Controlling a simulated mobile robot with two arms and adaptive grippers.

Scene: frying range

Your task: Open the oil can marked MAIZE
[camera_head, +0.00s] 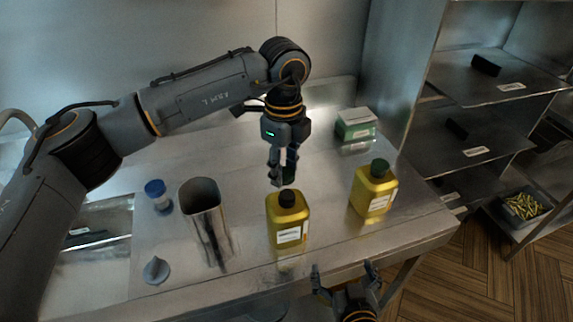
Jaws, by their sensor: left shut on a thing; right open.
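A yellow oil can (287,224) stands upright near the table's front, with a dark neck or top and a white label too small to read. I cannot tell which is marked MAIZE. My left gripper (282,179) points down just above and behind the middle can's top. It is shut on a small dark green thing that looks like a cap, partly hidden by the fingers. My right gripper (345,276) is open and empty at the table's front edge.
A tall steel container (208,222) stands left of the middle can. A blue-capped jar (158,195) and a grey cone-shaped thing (156,270) are further left. A green and white box (356,126) sits at the back right. Metal shelves (490,80) stand to the right.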

